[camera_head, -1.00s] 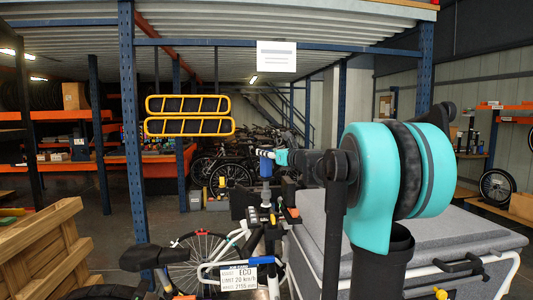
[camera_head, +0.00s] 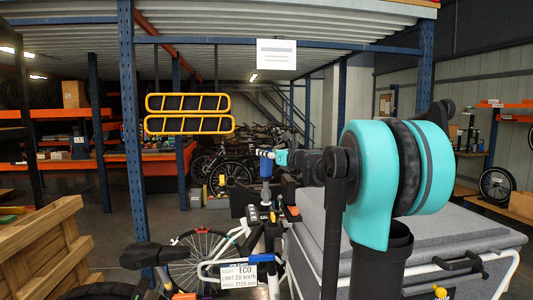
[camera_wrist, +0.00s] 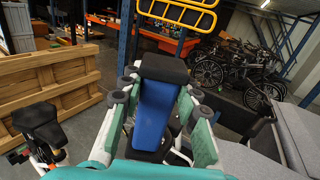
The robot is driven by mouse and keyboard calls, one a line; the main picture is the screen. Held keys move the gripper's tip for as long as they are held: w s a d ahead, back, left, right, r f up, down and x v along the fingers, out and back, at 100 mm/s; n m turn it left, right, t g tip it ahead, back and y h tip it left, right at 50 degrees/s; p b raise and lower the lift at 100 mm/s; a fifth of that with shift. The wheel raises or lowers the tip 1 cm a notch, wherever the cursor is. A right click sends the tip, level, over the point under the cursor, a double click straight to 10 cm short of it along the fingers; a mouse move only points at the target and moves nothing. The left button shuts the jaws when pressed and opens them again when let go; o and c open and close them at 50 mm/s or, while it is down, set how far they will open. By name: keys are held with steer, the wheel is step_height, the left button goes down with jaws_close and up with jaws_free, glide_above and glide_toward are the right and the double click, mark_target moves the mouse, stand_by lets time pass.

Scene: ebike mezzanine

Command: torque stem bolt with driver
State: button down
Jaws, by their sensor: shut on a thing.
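My gripper (camera_wrist: 155,95) is shut on a driver with a blue handle (camera_wrist: 152,112), held between its two teal fingers. The driver's black end (camera_wrist: 164,68) faces the camera in the wrist view. In the head view my gripper (camera_head: 268,156) is at the end of the outstretched arm. The blue handle (camera_head: 265,168) hangs upright below it, over the front of a bike (camera_head: 205,268) with a white frame. The stem bolt cannot be made out. Whether the driver's tip touches the stem is too small to tell.
A sign (camera_head: 239,274) reading ECO and 20 km/h is on the bike. A black saddle (camera_head: 152,256) is left of it. A wooden crate (camera_head: 40,245) stands at the left, a grey cargo box (camera_head: 440,225) at the right. A blue post (camera_head: 133,130) rises nearby.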

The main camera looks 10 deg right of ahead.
steer(key=shift+f, duration=1.2)
stand_by(2.7)
steer(key=shift+r, duration=2.55)
